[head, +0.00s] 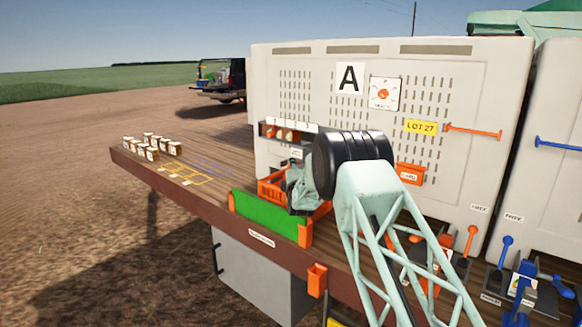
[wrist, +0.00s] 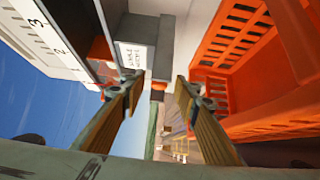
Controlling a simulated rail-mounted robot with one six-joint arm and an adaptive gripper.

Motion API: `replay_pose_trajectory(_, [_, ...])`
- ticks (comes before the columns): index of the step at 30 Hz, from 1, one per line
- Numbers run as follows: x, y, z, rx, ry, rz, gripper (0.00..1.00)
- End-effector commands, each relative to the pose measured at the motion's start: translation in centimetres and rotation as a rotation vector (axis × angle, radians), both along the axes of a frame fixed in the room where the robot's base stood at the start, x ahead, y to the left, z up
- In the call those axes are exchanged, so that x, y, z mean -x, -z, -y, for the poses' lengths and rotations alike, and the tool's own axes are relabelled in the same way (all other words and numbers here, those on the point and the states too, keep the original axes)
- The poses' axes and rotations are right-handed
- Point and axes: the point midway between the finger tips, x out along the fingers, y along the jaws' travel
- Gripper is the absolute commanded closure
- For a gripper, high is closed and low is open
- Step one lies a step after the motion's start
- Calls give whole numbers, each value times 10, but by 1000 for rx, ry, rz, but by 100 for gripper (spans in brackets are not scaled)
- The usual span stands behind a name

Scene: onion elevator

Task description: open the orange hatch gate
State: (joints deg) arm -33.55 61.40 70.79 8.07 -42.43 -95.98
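My gripper (wrist: 160,84) is open, its two fingers apart with a gap between the tips. In the wrist view a small orange part (wrist: 158,87), perhaps the hatch gate's tab, shows between the tips below a grey box with a printed label (wrist: 132,56). Whether the tips touch it I cannot tell. Another orange piece (wrist: 99,77) shows left of the fingers. In the head view my wrist (head: 301,188) is low in front of panel A (head: 348,79), and my arm hides the fingertips. I cannot make out the whole gate in either view.
An orange crate (head: 271,188) is beside my wrist; it fills the right of the wrist view (wrist: 238,42). A numbered rack (head: 290,131) is above it. Several jars (head: 152,146) stand on the open deck at left.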

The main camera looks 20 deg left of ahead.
Motion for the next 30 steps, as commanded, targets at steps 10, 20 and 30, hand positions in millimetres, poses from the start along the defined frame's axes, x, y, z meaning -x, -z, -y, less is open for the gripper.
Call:
replay_pose_trajectory(10, [-22, -1, -12, -1, 0, 0, 71])
replay_pose_trajectory(20, [-30, -1, -16, 0, 0, 1, 71])
replay_pose_trajectory(30, [-30, -1, -16, 0, 0, 1, 78])
